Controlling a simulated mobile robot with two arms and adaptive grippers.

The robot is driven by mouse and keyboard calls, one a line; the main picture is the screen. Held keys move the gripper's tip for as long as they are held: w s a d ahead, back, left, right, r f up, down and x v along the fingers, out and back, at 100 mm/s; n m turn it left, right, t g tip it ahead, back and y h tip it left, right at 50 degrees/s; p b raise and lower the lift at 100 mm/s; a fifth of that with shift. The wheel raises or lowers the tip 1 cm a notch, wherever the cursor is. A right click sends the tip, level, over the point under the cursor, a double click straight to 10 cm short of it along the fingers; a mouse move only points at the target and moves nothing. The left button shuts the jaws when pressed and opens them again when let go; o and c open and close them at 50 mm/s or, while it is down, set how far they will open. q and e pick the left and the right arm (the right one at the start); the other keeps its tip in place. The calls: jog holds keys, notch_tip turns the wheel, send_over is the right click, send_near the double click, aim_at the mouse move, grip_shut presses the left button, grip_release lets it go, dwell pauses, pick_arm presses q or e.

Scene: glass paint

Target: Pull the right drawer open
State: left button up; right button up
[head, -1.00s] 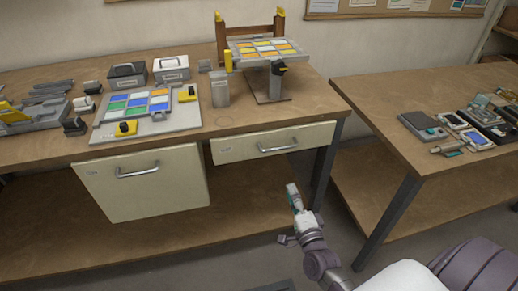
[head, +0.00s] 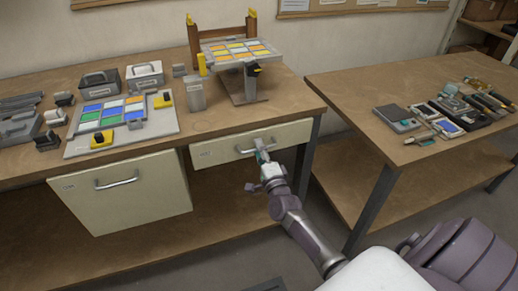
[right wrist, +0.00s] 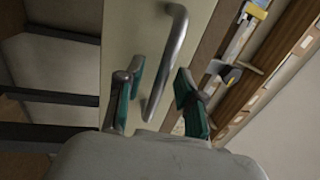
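The right drawer (head: 220,151) is a cream front under the workbench top, and it looks shut. Its curved metal handle (head: 247,151) also shows in the right wrist view (right wrist: 170,65). My right gripper (head: 262,152) is at the right part of this handle, covering some of it. In the right wrist view its two green-padded fingers (right wrist: 155,95) are apart, with the near end of the handle between them. I cannot tell whether either finger touches the handle. My left gripper is not in view.
A larger cream drawer or cabinet front (head: 120,195) with its own handle is at the left. The workbench (head: 215,120) carries a glass-pane tray (head: 75,150) and a raised stand (head: 245,90). A second table (head: 350,100) stands at the right.

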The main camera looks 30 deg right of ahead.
jog(key=shift+w, duration=0.2)
grip_shut()
jog(key=shift+s, duration=0.1)
